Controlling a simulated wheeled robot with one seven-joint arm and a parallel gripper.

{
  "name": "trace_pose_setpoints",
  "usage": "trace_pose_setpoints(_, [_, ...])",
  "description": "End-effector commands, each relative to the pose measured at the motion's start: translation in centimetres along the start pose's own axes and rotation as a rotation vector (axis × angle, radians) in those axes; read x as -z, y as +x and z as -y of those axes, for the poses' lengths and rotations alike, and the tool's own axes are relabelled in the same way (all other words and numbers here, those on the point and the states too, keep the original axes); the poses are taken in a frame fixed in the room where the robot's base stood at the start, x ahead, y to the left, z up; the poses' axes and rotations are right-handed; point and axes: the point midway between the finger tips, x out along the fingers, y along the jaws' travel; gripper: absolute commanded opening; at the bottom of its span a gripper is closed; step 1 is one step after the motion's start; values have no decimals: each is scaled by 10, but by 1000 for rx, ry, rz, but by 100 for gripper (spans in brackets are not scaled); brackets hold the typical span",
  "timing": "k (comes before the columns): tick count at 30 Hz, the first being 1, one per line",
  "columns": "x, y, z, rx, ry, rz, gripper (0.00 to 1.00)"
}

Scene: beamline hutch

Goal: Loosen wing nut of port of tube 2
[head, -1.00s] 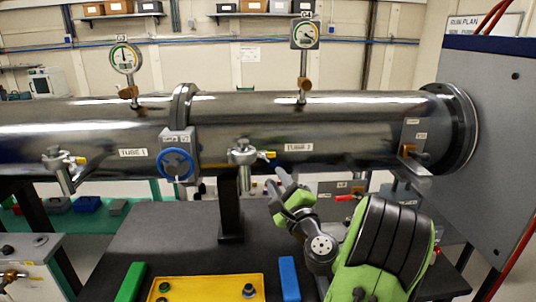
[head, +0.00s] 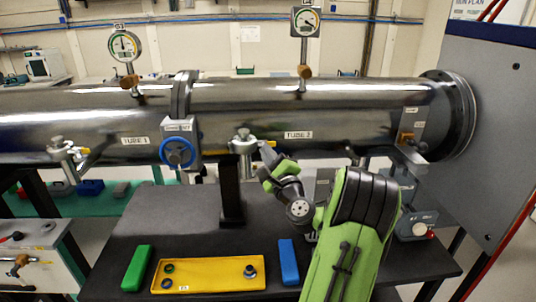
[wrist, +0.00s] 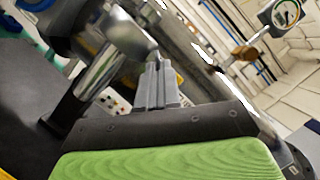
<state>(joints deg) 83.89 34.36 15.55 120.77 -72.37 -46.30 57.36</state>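Tube 2 (head: 360,125) is the dark shiny pipe on the right in the head view, with a "TUBE 2" label. Its port (head: 243,143) hangs at the tube's lower left with a pale metal clamp. My gripper (head: 266,153) is at the right side of this clamp, with its fingers raised towards it; I cannot tell whether they touch. The fingers hide the spot right of the clamp, and I cannot make out the wing nut. In the wrist view the fingers (wrist: 157,85) look close together, and a shiny metal cylinder (wrist: 118,55) is to their left.
A blue handwheel valve (head: 177,152) is left of the port. A black post (head: 231,190) stands below it. On the dark table (head: 190,225) are a yellow tray (head: 205,286), a green block (head: 137,268) and a blue block (head: 289,262). A grey panel (head: 495,140) borders the right.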

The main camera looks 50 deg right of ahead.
Motion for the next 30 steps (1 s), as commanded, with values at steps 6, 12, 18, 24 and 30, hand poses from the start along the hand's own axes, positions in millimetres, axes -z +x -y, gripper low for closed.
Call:
trace_pose_setpoints(6, [0, 0, 0, -3, -3, 1, 0])
trace_pose_setpoints(12, [-1, 0, 1, -18, -44, 1, 0])
trace_pose_setpoints(18, [-1, 0, 3, -64, -153, 1, 0])
trace_pose_setpoints(24, [-2, 1, 6, -130, -315, 2, 0])
trace_pose_setpoints(30, [-3, 1, 7, -203, -493, 2, 0])
